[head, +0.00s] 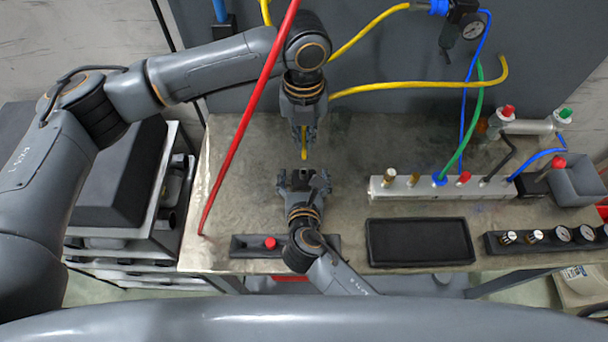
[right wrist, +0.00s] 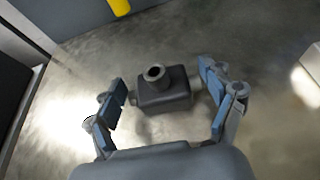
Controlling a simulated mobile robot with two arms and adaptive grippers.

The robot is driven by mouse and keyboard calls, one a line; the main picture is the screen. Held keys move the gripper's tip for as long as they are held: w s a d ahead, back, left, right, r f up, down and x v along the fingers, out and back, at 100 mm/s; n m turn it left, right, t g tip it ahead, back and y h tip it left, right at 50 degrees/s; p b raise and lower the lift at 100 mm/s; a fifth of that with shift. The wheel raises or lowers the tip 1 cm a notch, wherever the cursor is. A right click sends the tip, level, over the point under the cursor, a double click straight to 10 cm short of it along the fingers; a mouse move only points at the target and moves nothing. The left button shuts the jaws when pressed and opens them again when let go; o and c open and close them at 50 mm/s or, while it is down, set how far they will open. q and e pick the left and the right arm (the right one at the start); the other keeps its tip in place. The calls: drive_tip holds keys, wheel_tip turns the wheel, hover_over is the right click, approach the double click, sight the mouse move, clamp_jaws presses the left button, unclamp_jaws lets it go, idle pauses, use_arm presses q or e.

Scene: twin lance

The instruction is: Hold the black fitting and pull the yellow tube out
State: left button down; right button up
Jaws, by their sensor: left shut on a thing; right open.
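The black fitting (right wrist: 165,95) is a dark block with a round collar on top, standing on the bench in the right wrist view. No tube shows in its collar. My right gripper (head: 304,176) is open, with its fingers (right wrist: 168,98) on either side of the fitting; gaps show beside the block. My left gripper (head: 304,128) is shut on the yellow tube (head: 304,151), whose short end hangs below the fingers. A yellow piece also shows at the top of the right wrist view (right wrist: 120,7), apart from the fitting. The tube's upper part is hidden by the gripper.
A red hose (head: 248,120) slants down to the bench's left. A pale manifold (head: 400,190) with green and blue hoses stands at right, behind a black tray (head: 375,254). A box with a red button (head: 270,243) lies at the front. Another yellow hose (head: 430,84) runs rightward.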

drive_tip(key=v, duration=1.2)
drive_tip(key=shift+s+f, duration=0.1)
drive_tip(key=shift+s, duration=0.05)
